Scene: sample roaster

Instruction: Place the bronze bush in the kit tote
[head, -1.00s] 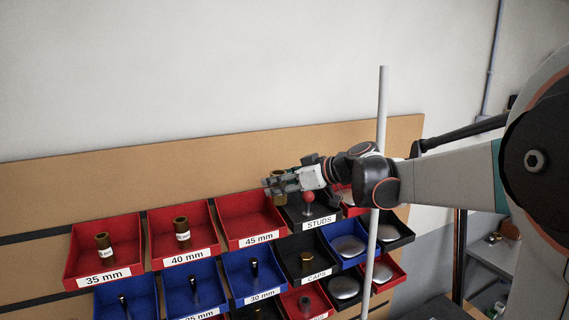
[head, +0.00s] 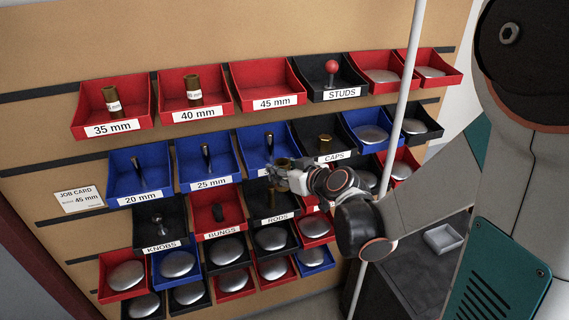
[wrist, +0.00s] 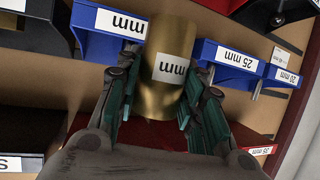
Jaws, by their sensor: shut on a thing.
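The bronze bush (wrist: 172,50) is a brassy cylinder with a white label ending in "mm"; its number cannot be read. My gripper (wrist: 165,88) is shut on it, one finger on each side. In the head view my gripper (head: 284,180) holds the bush (head: 283,163) in front of the rack, near the blue bins and the RODS bin. A small light grey open tray (head: 443,238) sits on a dark surface at lower right; I cannot tell whether it is the kit tote.
The red 45 mm bin (head: 268,87) looks empty. Bushes stand in the 35 mm bin (head: 112,122) and the 40 mm bin (head: 195,106). A job card (head: 78,198) reads 45 mm. A light upright pole (head: 394,130) stands close to my arm.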

